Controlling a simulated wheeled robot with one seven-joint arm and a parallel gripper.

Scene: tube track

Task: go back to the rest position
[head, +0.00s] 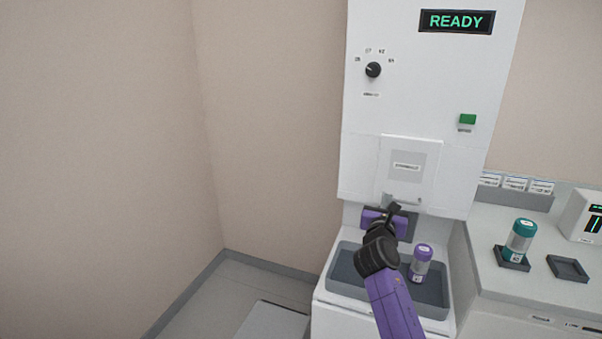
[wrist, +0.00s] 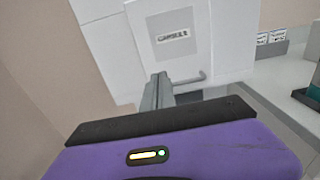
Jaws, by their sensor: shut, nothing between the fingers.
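My gripper (head: 394,208) is in front of the white machine (head: 430,105), just below its hatch door (head: 409,167) and near the door's handle (head: 403,199). In the wrist view the gripper's fingers (wrist: 157,90) are together with nothing between them, pointing toward the hatch door (wrist: 177,38). The handle (wrist: 189,80) lies beside the fingers there; I cannot tell whether they touch. The display (head: 457,21) reads READY. A purple-capped capsule (head: 420,263) stands upright in the dark tray (head: 436,300), to the right of my purple arm.
A teal-capped capsule (head: 519,240) stands in a dark holder on the counter (head: 490,221) at right. An empty square holder (head: 568,268) and a small white device (head: 586,216) are near it. A dial (head: 373,69) and green button (head: 467,119) are on the machine. The left floor looks mostly open.

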